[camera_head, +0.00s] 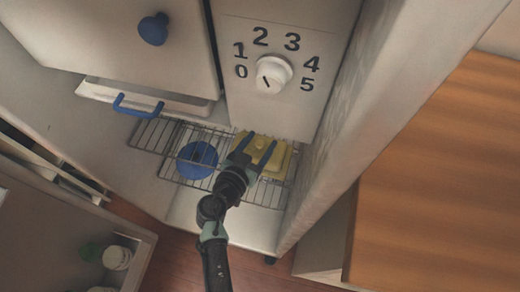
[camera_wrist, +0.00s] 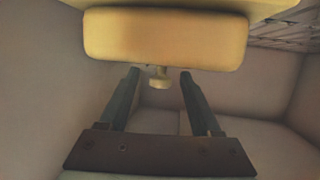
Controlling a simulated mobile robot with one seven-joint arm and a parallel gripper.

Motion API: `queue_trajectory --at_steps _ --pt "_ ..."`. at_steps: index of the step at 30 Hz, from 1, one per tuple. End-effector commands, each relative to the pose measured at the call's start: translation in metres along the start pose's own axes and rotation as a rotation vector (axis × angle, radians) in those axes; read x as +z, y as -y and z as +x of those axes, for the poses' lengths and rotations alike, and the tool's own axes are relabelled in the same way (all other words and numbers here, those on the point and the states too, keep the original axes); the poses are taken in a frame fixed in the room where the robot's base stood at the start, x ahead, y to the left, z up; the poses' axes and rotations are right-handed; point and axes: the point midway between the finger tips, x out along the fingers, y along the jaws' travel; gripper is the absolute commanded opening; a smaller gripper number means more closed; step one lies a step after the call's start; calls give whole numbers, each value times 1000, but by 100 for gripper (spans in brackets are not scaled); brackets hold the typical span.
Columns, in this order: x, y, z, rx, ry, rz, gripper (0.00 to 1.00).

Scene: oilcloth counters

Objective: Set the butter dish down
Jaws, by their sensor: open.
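The yellow butter dish (camera_head: 279,162) rests on a wire rack (camera_head: 178,133) inside the white cabinet with the numbered dial. In the wrist view the butter dish (camera_wrist: 165,38) fills the top, with its small knob (camera_wrist: 160,82) pointing down in the picture. My gripper (camera_head: 261,145) is over the dish in the head view. In the wrist view my gripper (camera_wrist: 160,76) is open, with the knob between its two fingertips and a gap on each side. Part of the dish is hidden behind my fingers in the head view.
A round blue item (camera_head: 197,160) sits on the rack just left of my gripper. The cabinet's side wall (camera_head: 345,130) stands close on the right. A dial (camera_head: 274,74) is above. An open drawer with jars (camera_head: 116,257) is at lower left.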

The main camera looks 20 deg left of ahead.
Motion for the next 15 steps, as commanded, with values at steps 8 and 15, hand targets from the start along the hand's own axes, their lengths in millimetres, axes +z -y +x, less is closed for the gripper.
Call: queue_trajectory --at_steps 8,15 --pt "0 0 4 0 0 0 65" --pt "0 0 3 0 0 0 23"
